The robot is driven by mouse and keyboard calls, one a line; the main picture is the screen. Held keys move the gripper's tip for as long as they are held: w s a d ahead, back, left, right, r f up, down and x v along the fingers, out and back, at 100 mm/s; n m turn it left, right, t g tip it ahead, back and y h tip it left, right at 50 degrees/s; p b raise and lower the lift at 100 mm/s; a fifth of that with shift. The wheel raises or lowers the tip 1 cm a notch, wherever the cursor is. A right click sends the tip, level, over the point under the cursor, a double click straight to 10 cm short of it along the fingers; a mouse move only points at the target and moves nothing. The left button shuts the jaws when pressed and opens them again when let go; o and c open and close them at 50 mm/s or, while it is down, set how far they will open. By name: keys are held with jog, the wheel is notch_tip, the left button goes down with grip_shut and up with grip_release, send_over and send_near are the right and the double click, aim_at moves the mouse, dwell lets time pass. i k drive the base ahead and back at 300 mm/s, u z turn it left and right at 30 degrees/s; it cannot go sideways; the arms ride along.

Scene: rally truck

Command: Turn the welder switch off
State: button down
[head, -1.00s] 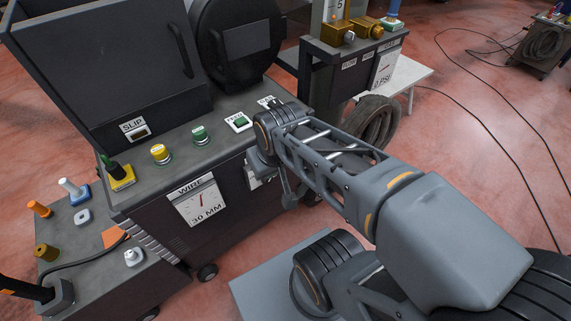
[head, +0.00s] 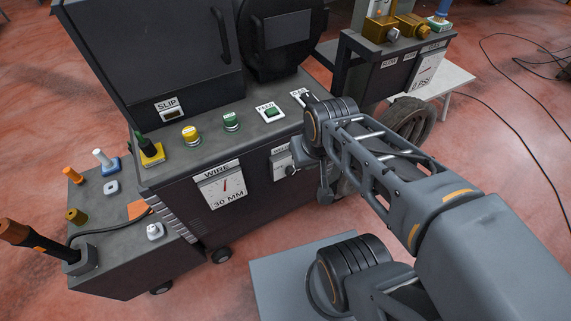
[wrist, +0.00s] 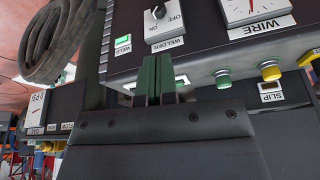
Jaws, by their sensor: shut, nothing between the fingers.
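The welder switch is a dark rotary knob (wrist: 158,12) on a light plate marked OFF, ON and WELDER, upside down at the top of the wrist view. In the head view its plate (head: 281,163) is on the dark cart's front, left of my arm. I cannot tell for sure which mark the knob points to. A green lamp (wrist: 123,41) beside a WELDER label looks bright. My gripper (wrist: 157,60) shows two dark green fingers pressed together, empty, apart from the knob and below it in the wrist picture. In the head view the fingers are hidden.
A wire gauge (head: 222,186) is left of the switch. A tire (head: 410,120) stands behind my arm.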

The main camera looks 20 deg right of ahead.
aim_at(290, 172)
jog(key=z, duration=2.65)
jog(key=k, duration=1.4)
jog(key=u, duration=1.7)
jog(key=i, duration=0.5)
jog(key=z, duration=0.05)
